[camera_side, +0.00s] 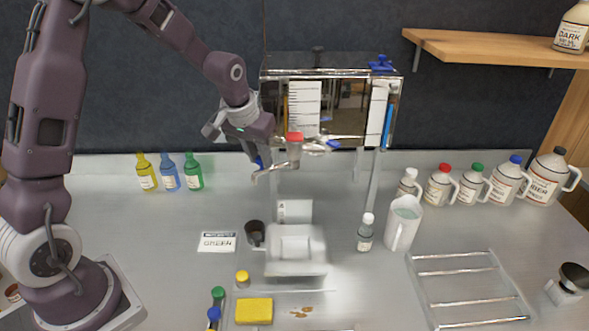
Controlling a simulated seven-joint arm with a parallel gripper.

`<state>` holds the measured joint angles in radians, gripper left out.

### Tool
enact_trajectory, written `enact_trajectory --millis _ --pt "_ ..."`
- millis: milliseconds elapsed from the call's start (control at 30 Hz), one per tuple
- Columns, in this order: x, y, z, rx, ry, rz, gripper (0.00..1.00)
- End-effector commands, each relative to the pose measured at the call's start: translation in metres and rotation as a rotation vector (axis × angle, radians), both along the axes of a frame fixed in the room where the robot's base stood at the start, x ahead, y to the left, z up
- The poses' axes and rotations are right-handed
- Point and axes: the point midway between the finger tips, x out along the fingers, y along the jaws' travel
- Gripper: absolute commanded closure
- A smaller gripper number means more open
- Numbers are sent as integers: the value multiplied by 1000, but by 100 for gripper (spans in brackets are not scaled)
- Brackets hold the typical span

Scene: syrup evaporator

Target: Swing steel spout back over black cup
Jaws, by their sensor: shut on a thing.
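The steel spout (273,168) reaches out to the left from below a red-topped fitting on the front of the evaporator, with its tip bent down. My gripper (260,162) is at the outer left end of the spout and is shut on it; the fingers are small and partly hard to make out. The black cup (255,234) stands on the counter lower down in the picture, left of a pale boxy device. The spout tip shows above the cup in the picture; the exact alignment over it cannot be told from this view.
The evaporator (340,72) stands behind my gripper, with the red-topped fitting (294,146) beside it. Small coloured bottles (169,172) stand at left. A white pitcher (403,224), jugs (440,187) and a wire rack (466,290) occupy the right.

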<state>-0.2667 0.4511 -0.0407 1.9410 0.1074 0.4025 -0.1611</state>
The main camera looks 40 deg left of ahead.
Motion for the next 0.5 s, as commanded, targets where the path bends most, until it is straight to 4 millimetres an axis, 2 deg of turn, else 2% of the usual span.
enact_trajectory --millis 133,500 --pt "3 9 0 -1 -1 3 100" --pt "4 11 0 0 0 1 100"
